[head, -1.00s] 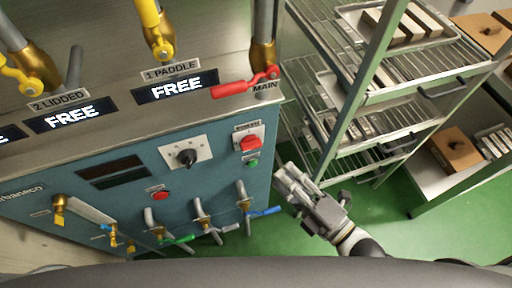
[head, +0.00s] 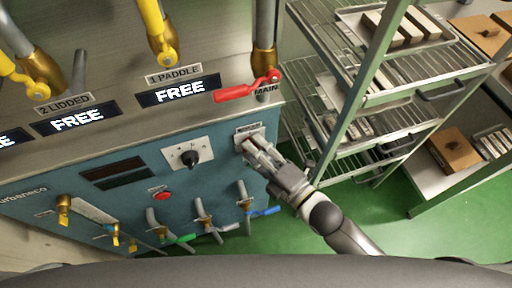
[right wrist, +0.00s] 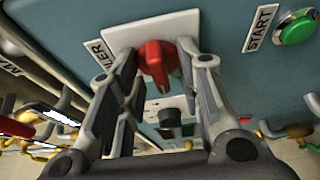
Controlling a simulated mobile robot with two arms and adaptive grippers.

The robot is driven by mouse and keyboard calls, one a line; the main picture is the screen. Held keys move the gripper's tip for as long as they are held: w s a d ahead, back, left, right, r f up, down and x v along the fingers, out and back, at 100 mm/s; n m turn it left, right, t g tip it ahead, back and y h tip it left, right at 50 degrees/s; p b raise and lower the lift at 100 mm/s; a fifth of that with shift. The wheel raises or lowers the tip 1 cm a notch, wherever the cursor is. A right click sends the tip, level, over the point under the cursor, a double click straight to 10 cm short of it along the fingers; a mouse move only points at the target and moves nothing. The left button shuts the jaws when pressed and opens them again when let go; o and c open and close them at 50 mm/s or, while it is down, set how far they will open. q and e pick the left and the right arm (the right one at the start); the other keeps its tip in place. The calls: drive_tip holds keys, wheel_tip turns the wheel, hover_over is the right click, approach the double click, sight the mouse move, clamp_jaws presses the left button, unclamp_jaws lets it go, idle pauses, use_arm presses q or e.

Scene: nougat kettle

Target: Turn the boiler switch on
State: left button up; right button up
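The boiler switch is a red rotary knob (right wrist: 157,62) on a white plate (right wrist: 118,38) in the right wrist view; the plate's label is partly covered and ends in "LER". In the head view its plate (head: 246,131) shows at the panel's upper right, and the red knob is hidden behind my gripper. My right gripper (head: 252,148) is at the plate, fingers pointing at the panel. In the right wrist view its fingers stand open on either side of the knob; I cannot tell whether they touch it. My left gripper is not in view.
A green START button (right wrist: 298,30) sits beside the switch. A black rotary knob (head: 190,158) and a red button (head: 162,194) are on the same blue panel. A red MAIN lever (head: 236,92) is above. A wire rack (head: 410,105) stands to the right.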

drive_tip(key=shift+c, duration=0.5)
clamp_jaws()
drive_tip(key=shift+f+m, duration=0.1)
drive_tip(key=shift+m, duration=0.2)
drive_tip(key=shift+a+f+m+t+h+b, duration=0.1)
drive_tip(key=shift+m+t+h+b, duration=0.95)
drive_tip(key=shift+m, duration=2.6)
drive_tip(key=shift+a+f+m+t+h+b, duration=0.1)
drive_tip(key=shift+m+t+h+b, duration=0.35)
drive_tip(key=shift+m+t, duration=2.15)
drive_tip(key=shift+a+f+m+t+h+b, duration=0.2)
drive_tip(key=shift+m+h+b, duration=0.5)
drive_tip(key=shift+m, duration=3.95)
drive_tip(key=shift+d+r, duration=0.1)
drive_tip(key=shift+r, duration=0.05)
